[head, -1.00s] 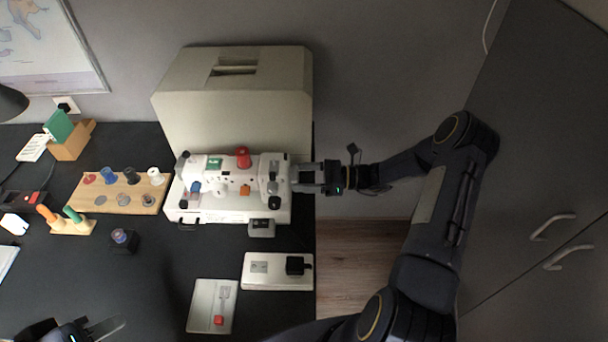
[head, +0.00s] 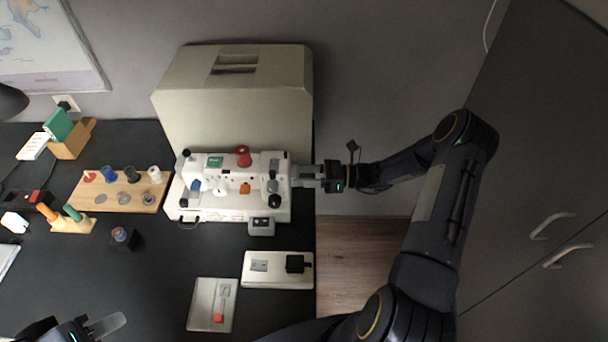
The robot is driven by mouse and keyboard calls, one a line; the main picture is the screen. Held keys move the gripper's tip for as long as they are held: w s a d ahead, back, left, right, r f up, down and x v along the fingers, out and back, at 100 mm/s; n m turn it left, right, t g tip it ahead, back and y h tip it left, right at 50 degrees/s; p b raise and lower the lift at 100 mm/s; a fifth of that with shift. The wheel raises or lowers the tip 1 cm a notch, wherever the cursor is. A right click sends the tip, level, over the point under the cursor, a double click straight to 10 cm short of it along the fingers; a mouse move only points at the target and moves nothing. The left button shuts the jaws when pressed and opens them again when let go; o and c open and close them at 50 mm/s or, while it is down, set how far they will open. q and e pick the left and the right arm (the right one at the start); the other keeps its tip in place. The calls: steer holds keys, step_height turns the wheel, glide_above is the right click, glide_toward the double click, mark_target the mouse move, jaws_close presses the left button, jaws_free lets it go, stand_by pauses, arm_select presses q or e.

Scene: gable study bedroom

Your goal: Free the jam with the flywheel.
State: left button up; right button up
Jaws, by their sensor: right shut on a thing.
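The white machine (head: 231,203) stands at the right end of the black desk, in front of a beige cover. It has a red knob (head: 243,156) on top, a green patch (head: 214,161), and blue and orange parts on its front. My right gripper (head: 299,174) reaches in from the right and is shut at the machine's right side, where the flywheel sits. The fingers hide most of the flywheel. The jam itself cannot be made out. My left gripper (head: 106,326) is low at the bottom left, away from the machine; its finger gap does not show clearly.
A wooden spool board (head: 90,199) with several spools stands left of the machine. A small grey box (head: 261,226), a white plate with a black block (head: 277,270) and a switch plate (head: 208,308) lie in front. The beige cover (head: 233,105) stands behind. Cabinet doors are at right.

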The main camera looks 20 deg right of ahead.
steer(key=m+p, duration=0.2)
steer(key=m, duration=1.9)
steer(key=shift+p, duration=0.4)
steer(key=o, duration=1)
steer(key=shift+d, duration=0.1)
